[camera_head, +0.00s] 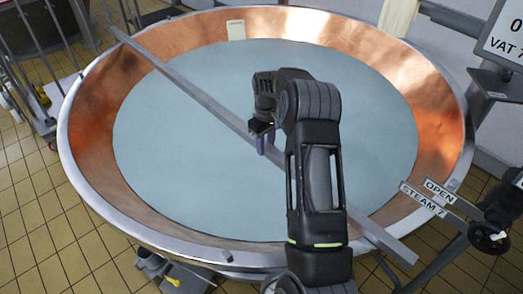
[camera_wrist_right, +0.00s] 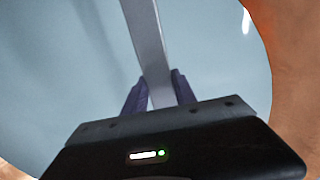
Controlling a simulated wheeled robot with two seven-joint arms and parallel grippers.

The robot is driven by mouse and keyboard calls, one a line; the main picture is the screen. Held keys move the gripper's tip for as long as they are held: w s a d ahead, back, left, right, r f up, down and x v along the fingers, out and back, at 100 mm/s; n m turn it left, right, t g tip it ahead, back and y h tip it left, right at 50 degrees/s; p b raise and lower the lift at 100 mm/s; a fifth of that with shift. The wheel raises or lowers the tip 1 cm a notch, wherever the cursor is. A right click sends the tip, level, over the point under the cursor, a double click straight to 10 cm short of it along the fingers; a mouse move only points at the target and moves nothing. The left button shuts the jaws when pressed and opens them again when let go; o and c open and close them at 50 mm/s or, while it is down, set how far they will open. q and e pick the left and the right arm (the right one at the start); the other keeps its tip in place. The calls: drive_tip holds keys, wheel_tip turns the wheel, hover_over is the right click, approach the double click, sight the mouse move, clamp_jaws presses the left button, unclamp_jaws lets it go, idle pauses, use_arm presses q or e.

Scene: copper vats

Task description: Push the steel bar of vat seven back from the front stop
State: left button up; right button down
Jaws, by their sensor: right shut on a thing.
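Vat seven (camera_head: 80,190) is a wide copper bowl with a steel rim, holding pale grey-blue liquid (camera_head: 170,165). The steel bar (camera_head: 200,97) lies across it diagonally, from the far left rim to the near right rim, where its end sticks out past the rim. My right gripper (camera_head: 265,140) is over the middle of the vat at the bar. In the right wrist view the gripper's purple fingers (camera_wrist_right: 160,92) are on both sides of the bar (camera_wrist_right: 146,35), shut on it. My right arm hides part of the bar. My left gripper is not in view. The front stop cannot be made out for certain.
A sign reading VAT 7 (camera_head: 505,40) stands at the far right. Labels OPEN and STEAM 7 (camera_head: 425,197) hang by a dark valve (camera_head: 490,235) near the right rim. Metal rails (camera_head: 25,70) stand at the left. Yellow floor tiles (camera_head: 40,235) are clear at the near left.

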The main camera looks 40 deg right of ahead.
drive_tip(key=shift+d, duration=0.8)
drive_tip(key=c, duration=1)
unclamp_jaws()
drive_tip(key=shift+a, duration=0.15)
drive_tip(key=shift+r, duration=0.1)
drive_tip(key=shift+r+b, duration=0.5)
drive_tip(key=shift+r, duration=3.35)
